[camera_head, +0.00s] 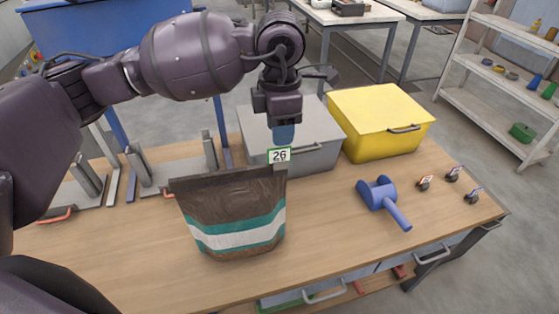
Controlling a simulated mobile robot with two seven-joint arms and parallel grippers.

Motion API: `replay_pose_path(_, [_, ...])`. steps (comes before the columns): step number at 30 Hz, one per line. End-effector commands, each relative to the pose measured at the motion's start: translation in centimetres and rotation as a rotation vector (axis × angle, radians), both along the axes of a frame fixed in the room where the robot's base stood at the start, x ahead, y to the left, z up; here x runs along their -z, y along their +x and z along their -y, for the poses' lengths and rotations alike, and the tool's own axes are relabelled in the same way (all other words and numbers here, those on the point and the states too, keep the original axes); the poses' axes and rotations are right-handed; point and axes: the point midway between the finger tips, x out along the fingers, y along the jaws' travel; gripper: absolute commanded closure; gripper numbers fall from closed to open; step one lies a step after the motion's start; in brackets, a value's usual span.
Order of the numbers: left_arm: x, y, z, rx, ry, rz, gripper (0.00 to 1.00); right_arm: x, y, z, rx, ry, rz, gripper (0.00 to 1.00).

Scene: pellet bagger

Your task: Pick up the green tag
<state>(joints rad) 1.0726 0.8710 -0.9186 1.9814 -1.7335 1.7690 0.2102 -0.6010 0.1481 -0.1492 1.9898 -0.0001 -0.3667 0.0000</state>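The green tag (279,155) is a small white card with a green border and the number 26. It shows at the top right corner of the brown bag (230,190), with a small grey clip-like part under it. My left gripper (283,134) points down right above the tag, with its blue fingertips ending about at the card's upper edge. Its fingers line up from this side, so I cannot tell whether they are open or touch the tag. The bag stands upright on the wooden table and has teal and white bands. My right gripper is not in view.
A grey box (318,128) and a yellow box (385,112) stand behind the bag. Metal fixtures (150,178) stand at left. The table's front right is clear.

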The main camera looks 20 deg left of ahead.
Motion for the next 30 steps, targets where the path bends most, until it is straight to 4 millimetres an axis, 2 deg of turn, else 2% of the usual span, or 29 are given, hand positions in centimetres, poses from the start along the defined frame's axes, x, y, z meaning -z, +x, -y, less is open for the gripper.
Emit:
replay_pose_path(5, [1.1, -0.1, 0.0, -0.001, -0.001, -0.003, 0.64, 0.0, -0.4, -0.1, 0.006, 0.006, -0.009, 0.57])
replay_pose_path(15, [5.1, -0.3, 0.0, -0.001, -0.001, -0.002, 0.64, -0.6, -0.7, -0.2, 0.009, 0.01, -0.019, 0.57])
replay_pose_path(24, [5.6, -0.2, 0.0, 0.0, -0.001, 0.0, 0.64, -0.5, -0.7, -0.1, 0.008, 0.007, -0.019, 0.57])
replay_pose_path(30, [5.5, -0.2, 0.0, 0.0, -0.001, 0.0, 0.94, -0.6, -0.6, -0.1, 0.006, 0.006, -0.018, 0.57])
